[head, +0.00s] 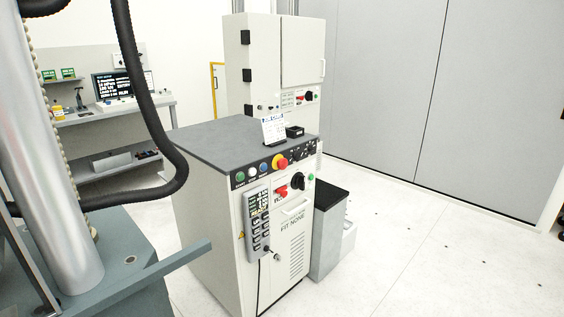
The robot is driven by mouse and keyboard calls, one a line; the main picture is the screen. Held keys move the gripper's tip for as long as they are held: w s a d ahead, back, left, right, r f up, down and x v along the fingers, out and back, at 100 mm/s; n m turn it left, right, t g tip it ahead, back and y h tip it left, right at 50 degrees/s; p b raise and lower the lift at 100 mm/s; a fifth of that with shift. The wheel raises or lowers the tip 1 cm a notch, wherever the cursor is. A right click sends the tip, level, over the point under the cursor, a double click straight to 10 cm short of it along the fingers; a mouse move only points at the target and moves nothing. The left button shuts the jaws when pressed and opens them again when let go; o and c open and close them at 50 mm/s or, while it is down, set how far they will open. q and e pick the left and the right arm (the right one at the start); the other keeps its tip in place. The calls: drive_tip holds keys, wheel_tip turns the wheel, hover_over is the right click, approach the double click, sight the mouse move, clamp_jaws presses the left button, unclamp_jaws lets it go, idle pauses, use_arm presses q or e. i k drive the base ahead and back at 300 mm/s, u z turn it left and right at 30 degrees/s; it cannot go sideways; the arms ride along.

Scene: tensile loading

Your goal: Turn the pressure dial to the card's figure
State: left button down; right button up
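A grey-topped white console (205,208) stands in the middle of the head view. A small white card (273,131) stands upright on its top, with print too small to read. The front control strip carries green, white and blue buttons, a red mushroom button (279,161) on yellow, and small black knobs (296,155) to its right. A larger black rotary knob (298,181) sits on the front face below, beside a red handle (282,191). I cannot tell which knob is the pressure dial, nor read its setting. Neither gripper is in view.
A handheld pendant (258,217) hangs on the console front. A silver column (45,150), a black hose (146,110) and a blue-grey base (115,272) fill the left foreground. A grey bin (328,240) stands at the console's right. White floor (420,240) is open farther right.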

sight(297, 156)
drive_tip(key=z, duration=0.55)
drive_tip(key=i, duration=1.6)
drive_tip(key=z, duration=0.15)
